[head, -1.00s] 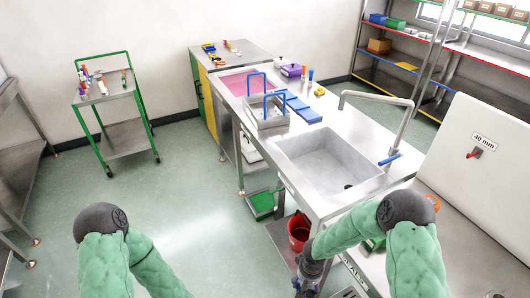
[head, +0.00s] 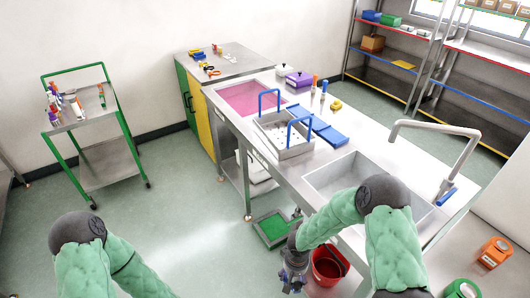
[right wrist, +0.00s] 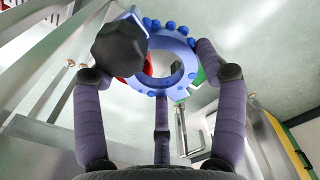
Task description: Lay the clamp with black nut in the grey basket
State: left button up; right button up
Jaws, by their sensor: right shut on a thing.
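The clamp is a blue ring (right wrist: 178,62) with round blue knobs along its rim and a black nut (right wrist: 119,48) at its upper left in the right wrist view. My right gripper (right wrist: 157,70) is shut on it, its purple-grey fingers around the ring. In the head view my right gripper (head: 293,277) hangs low beside the counter's front, and the clamp there is too small to make out clearly. My left gripper is out of view.
The sink (head: 335,170) and its tap (head: 440,132) lie right of the basket. Blue slabs (head: 325,130) lie beside the basket. A red bucket (head: 328,265) and a green tray (head: 272,229) are low by the counter. A cart (head: 105,160) stands left; the floor between is clear.

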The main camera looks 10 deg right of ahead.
aim_at(277, 131)
jog(key=i+j, duration=0.6)
jog(key=i, duration=0.15)
jog(key=i+j, duration=0.65)
jog(key=i+j+z, duration=0.8)
jog(key=j, duration=0.35)
jog(key=i+l, duration=0.05)
